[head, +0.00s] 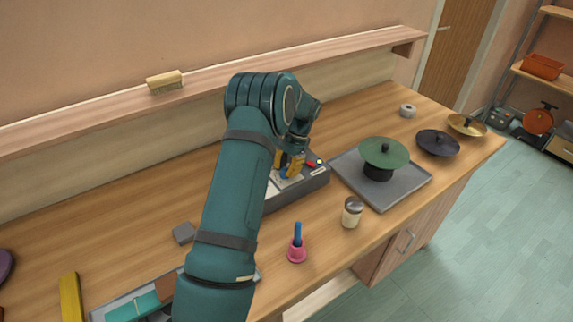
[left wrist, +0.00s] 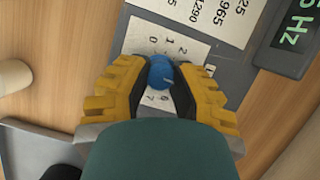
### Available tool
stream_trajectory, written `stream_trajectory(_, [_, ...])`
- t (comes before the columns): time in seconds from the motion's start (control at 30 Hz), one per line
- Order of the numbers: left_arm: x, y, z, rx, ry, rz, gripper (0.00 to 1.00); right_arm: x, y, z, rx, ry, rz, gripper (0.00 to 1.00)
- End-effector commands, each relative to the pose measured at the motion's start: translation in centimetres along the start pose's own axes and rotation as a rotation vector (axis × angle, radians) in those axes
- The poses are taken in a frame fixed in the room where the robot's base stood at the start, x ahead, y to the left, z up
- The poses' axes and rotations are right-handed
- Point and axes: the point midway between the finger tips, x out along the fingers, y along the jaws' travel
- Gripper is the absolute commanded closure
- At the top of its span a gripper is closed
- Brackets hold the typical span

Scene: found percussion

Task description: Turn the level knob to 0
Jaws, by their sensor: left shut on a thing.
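The level knob (left wrist: 161,72) is blue and sits on a white dial plate (left wrist: 140,36) printed with numbers, on a grey device. In the left wrist view the yellow fingers of my left gripper (left wrist: 160,80) are shut on the knob from both sides. The gripper hides the knob's pointer and part of the scale. In the head view my left gripper (head: 290,165) is at the grey device (head: 315,180), and my arm covers much of the device. A lit display (left wrist: 296,27) reading "Hz" shows at the device's side. My right gripper is not in view.
A grey tray (head: 410,190) with a dark green lidded thing (head: 385,152) stands right of the device. A shelf (head: 300,57) with a brush (head: 164,82) runs along the wall.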

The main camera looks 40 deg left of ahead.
Motion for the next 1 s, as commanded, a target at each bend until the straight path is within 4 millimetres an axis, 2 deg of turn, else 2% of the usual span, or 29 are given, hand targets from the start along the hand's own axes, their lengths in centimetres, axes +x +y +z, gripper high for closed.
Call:
stream_trajectory(0.3, [0.1,-0.1,0.1,-0.28,-0.002,0.117,1.0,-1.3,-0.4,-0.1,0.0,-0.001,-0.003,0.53])
stream_trajectory(1.0, [0.2,-0.3,0.2,-0.893,-0.004,0.371,1.0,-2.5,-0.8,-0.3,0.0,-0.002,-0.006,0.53])
